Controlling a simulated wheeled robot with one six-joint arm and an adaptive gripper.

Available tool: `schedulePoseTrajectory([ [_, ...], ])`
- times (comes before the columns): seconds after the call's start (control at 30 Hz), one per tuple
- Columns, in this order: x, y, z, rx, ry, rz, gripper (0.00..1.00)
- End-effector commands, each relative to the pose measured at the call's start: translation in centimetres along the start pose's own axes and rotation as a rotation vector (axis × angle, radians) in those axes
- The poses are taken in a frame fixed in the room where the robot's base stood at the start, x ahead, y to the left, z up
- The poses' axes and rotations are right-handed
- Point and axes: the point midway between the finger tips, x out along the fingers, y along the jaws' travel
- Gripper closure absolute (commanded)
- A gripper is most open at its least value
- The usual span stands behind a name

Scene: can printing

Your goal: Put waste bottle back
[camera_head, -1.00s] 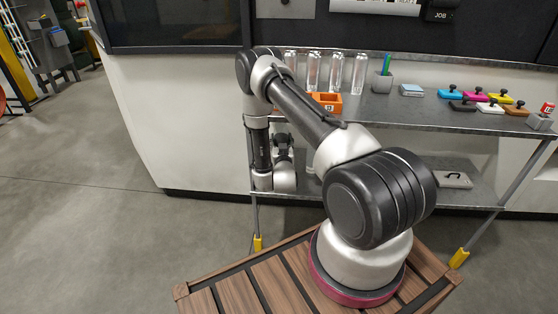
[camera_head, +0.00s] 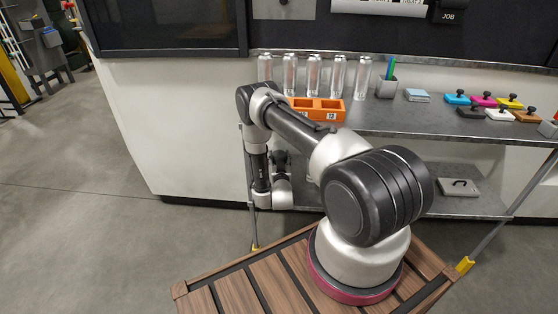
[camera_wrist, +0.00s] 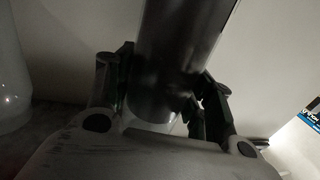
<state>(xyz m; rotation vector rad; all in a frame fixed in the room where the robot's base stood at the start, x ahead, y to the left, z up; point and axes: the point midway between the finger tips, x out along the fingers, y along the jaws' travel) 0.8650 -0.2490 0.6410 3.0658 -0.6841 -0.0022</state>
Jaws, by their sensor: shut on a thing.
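In the wrist view a dark cylinder (camera_wrist: 172,60), which looks like the waste bottle, stands slightly tilted between the fingers of my gripper (camera_wrist: 170,95). The fingers press on its two sides, and a pale band shows at its near end. Its far end runs out of the top of the picture. In the head view my gripper (camera_head: 281,160) is small and dark, low at the left end of the bench, below the upper shelf. My arm hides much of that spot, and I cannot make out the bottle there.
The bench's upper shelf (camera_head: 420,118) bears several cans (camera_head: 313,75), an orange tray (camera_head: 318,108), a pen cup (camera_head: 386,88) and colored stamps (camera_head: 482,100). The lower shelf (camera_head: 425,202) holds a grey plate (camera_head: 459,187). Open floor (camera_head: 80,210) lies to the left.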

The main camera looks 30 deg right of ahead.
Motion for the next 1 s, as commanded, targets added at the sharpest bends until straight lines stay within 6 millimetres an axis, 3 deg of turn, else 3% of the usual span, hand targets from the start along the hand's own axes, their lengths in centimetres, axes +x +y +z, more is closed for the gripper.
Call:
schedulePoseTrajectory([
  [0.4,0.04,-0.02,0.67,0.0,0.002,0.0,0.93],
  [0.43,0.02,-0.01,0.77,0.0,0.001,0.0,0.46],
  [0.53,0.02,-0.01,0.72,0.0,0.001,0.0,0.27],
  [0.9,0.04,-0.02,0.48,0.0,0.001,0.0,0.26],
  [1.0,-0.86,-0.07,0.53,-0.001,-0.002,-0.001,0.26],
])
